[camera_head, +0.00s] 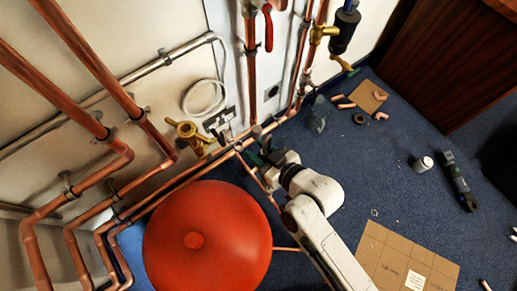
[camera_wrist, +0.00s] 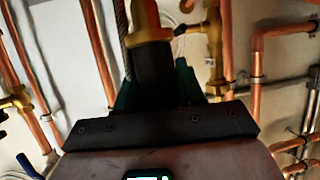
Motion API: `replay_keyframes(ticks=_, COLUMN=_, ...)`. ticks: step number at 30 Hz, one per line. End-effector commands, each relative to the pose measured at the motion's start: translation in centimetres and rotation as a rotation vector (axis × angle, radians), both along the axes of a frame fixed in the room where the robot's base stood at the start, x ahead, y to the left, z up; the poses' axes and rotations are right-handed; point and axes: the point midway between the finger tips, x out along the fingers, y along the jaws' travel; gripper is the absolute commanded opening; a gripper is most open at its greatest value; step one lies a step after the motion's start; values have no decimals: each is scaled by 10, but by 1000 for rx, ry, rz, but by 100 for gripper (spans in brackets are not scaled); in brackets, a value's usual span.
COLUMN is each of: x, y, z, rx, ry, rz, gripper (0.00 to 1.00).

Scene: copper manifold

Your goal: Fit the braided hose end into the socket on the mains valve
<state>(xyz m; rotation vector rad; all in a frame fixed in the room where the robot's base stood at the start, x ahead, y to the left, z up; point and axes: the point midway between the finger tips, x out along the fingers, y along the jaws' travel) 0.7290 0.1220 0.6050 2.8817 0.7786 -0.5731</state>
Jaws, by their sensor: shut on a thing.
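My gripper (camera_head: 262,152) is low beside the copper pipes at the wall, just above the red tank's upper right. In the wrist view its green fingers (camera_wrist: 187,85) are shut on a dark sleeve (camera_wrist: 152,75) with a brass collar (camera_wrist: 147,24), which I take for the hose end. A grey braided length (camera_wrist: 122,30) runs beside the collar. A brass valve (camera_head: 187,130) stands out from the wall left of my gripper, apart from it. Brass fittings also show at the upper right of the wrist view (camera_wrist: 213,48). I cannot tell which is the mains valve; its socket is not clear.
A large red tank (camera_head: 205,240) stands close below my gripper. Copper pipes run along the wall and floor. A red-handled valve (camera_head: 268,28) is above. Cardboard (camera_head: 405,262), a white can (camera_head: 424,163) and a dark tool (camera_head: 459,182) lie on the blue carpet, right.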

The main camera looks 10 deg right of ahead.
Motion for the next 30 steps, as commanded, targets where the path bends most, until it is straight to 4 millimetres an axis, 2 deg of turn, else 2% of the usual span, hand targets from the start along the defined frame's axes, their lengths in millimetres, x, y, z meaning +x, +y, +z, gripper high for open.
replay_keyframes(ticks=24, x=0, y=0, z=42, rx=1, ry=-1, rz=0, gripper=2)
replay_keyframes(ticks=30, x=0, y=0, z=46, rx=1, ry=-1, rz=0, gripper=2)
